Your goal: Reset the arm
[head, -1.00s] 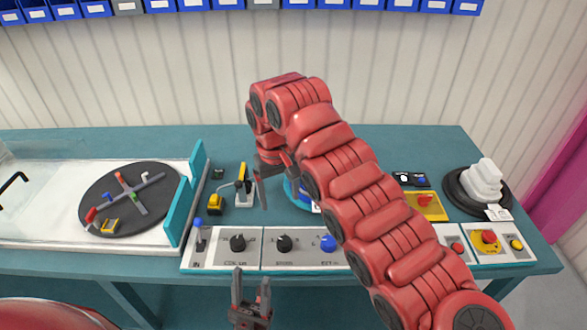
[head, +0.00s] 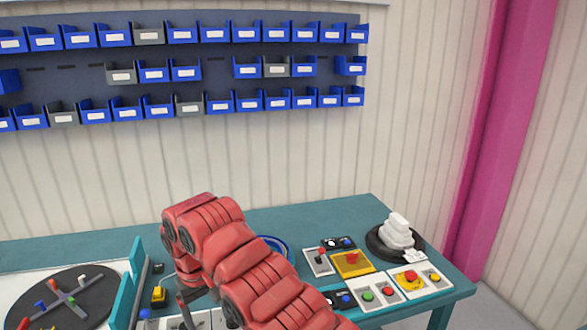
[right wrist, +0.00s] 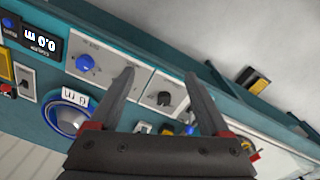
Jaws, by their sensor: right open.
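My red right arm (head: 235,260) reaches over the teal workbench (head: 330,212) in the head view, its wrist bent down towards the bench. My right gripper (right wrist: 158,74) is open and empty in the right wrist view. Its two dark fingers stand apart above the grey control panel with a blue knob (right wrist: 85,62) and a black knob (right wrist: 164,98). In the head view only part of that gripper shows, low beside the arm. My left gripper is outside both views.
A round blue device (right wrist: 68,115) sits beside the panel, partly hidden by my arm in the head view. Button boxes (head: 380,292) and a white stacked object on a black base (head: 397,235) stand at right. A black turntable (head: 62,300) lies at left. Blue bins (head: 215,68) hang on the wall.

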